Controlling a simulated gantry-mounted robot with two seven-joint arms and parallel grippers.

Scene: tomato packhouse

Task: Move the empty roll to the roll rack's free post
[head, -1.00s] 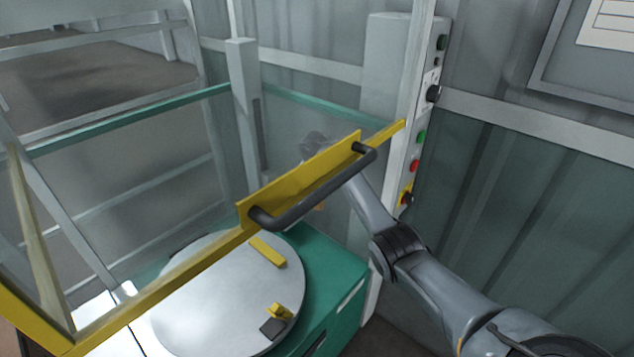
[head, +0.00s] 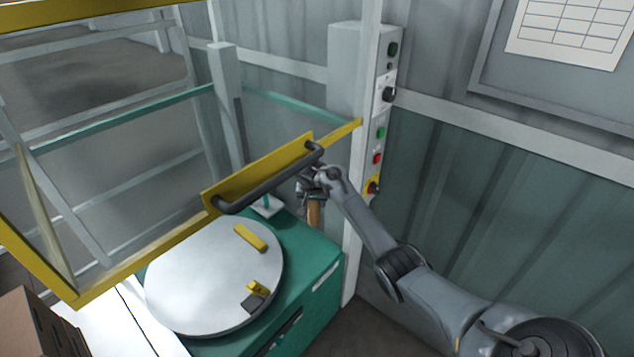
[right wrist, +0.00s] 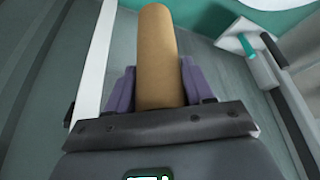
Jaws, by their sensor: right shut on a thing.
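My right gripper (head: 311,190) is shut on the empty roll (head: 314,212), a bare brown cardboard tube. The roll hangs below the gripper in the head view, beside the green machine base and just right of the guard's black handle. In the right wrist view the roll (right wrist: 156,55) stands between two purple-grey fingers (right wrist: 157,88); its lower end is hidden by the gripper body. I cannot make out the roll rack or its free post in these frames. My left gripper is not in view.
A yellow-framed clear guard (head: 262,172) with a black handle (head: 270,183) spans the front of a round grey turntable (head: 200,280) on a green base (head: 318,262). A white post with a button panel (head: 383,115) stands behind my right arm. Brown cartons (head: 35,325) sit at lower left.

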